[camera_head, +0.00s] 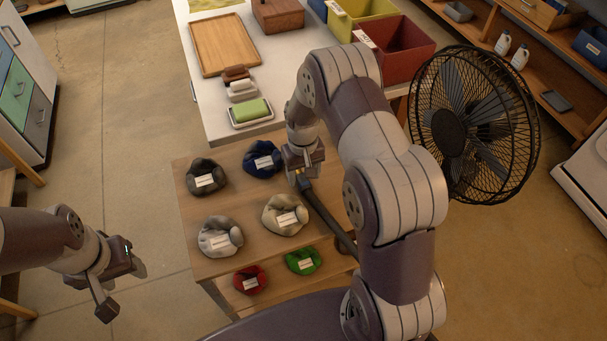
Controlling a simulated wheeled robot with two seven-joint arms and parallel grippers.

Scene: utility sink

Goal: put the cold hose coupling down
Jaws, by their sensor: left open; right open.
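I cannot make out a hose coupling or a sink. My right gripper is open and points down near the table's back right, right of the labelled bundles. My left gripper (122,288) is open and empty, over the floor left of the table.
Behind is a white table (224,128) with a wooden tray (226,44) and bins. A black fan (474,125) stands right.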

